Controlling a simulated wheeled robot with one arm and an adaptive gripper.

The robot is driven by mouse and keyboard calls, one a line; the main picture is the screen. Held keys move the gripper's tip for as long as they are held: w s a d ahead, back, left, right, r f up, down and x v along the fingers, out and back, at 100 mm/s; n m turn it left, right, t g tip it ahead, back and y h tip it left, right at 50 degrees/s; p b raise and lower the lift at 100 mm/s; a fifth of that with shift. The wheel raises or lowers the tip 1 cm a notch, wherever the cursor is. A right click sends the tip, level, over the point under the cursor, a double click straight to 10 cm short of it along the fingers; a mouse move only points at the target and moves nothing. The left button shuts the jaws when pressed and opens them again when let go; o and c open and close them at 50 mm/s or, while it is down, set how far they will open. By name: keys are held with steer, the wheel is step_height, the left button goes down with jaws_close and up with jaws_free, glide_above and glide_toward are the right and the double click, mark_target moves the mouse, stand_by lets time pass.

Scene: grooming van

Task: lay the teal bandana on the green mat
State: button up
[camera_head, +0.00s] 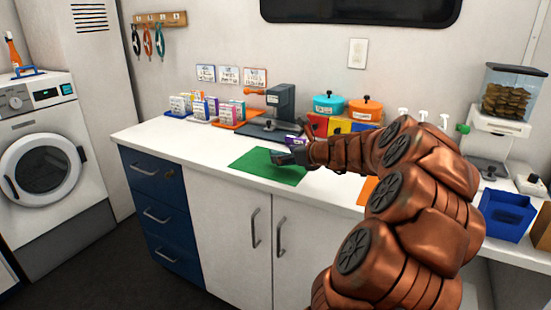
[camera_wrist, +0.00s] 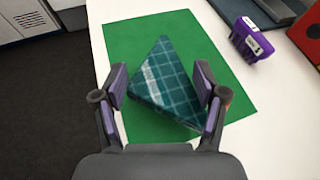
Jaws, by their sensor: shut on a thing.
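The teal bandana (camera_wrist: 163,82) is a folded, plaid triangle with a pale label strip. In the wrist view it is between the two fingers of my gripper (camera_wrist: 160,90), which is shut on it. The green mat (camera_wrist: 128,42) lies flat beneath and around it. I cannot tell whether the bandana touches the mat or is held just above it. In the head view the green mat (camera_head: 250,165) lies on the white counter, and my gripper (camera_head: 284,158) is over its right part. The bandana is hidden there.
A purple box (camera_wrist: 248,40) stands on the counter right of the mat. Behind the mat are a dark press-like device (camera_head: 280,105), card racks (camera_head: 200,108) and lidded pots (camera_head: 328,104). A blue bin (camera_head: 506,215) is at the right. The counter left of the mat is clear.

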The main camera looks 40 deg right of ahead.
steer(key=w, duration=0.2)
steer(key=w+d, duration=0.1)
steer(key=w, duration=0.1)
steer(key=w+d, duration=0.1)
steer(key=w, duration=0.2)
steer(key=shift+d+f, duration=0.2)
steer(key=shift+f, duration=0.15)
steer(key=shift+f+b, duration=0.6)
steer(key=shift+f, duration=1.2)
steer(key=o, duration=1.4)
steer(key=shift+o, duration=0.3)
steer(key=shift+s+r, duration=0.1)
steer(key=shift+s, duration=0.05)
steer(key=shift+s+r, duration=0.1)
steer(key=shift+s, duration=0.15)
steer(key=p+v, duration=0.1)
steer(key=v, duration=1)
steer(key=shift+s, duration=0.1)
